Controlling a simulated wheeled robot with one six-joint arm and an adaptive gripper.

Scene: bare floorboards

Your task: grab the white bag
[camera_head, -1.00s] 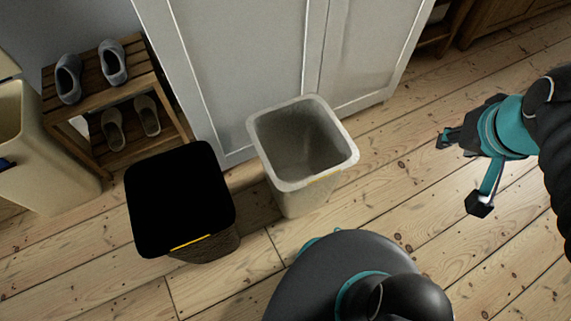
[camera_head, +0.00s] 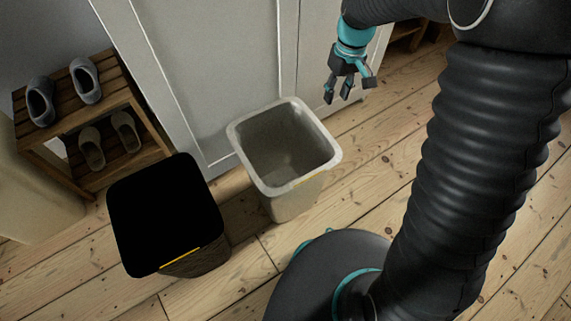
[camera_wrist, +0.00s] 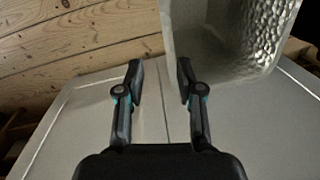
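No clear white bag shows. The nearest match is a whitish, open-topped, square bin or bag (camera_head: 290,203), upright on the floor in front of the grey cabinet in the head view. Its inside looks empty. In the wrist view its dimpled wall (camera_wrist: 230,35) fills the upper right. My gripper (camera_head: 350,88) is up and to the right of its rim in the head view, near the cabinet front. In the wrist view my gripper (camera_wrist: 160,77) has its two fingers apart with nothing held between them. The right finger appears close to the bin's edge; I cannot tell if they touch.
A black-lidded bin (camera_head: 165,215) stands left of the white one. A wooden shoe rack (camera_head: 150,155) with grey slippers (camera_head: 85,80) and beige shoes (camera_head: 125,132) is at the far left. The grey cabinet (camera_head: 215,75) stands behind. Floorboards (camera_head: 370,165) are clear to the right.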

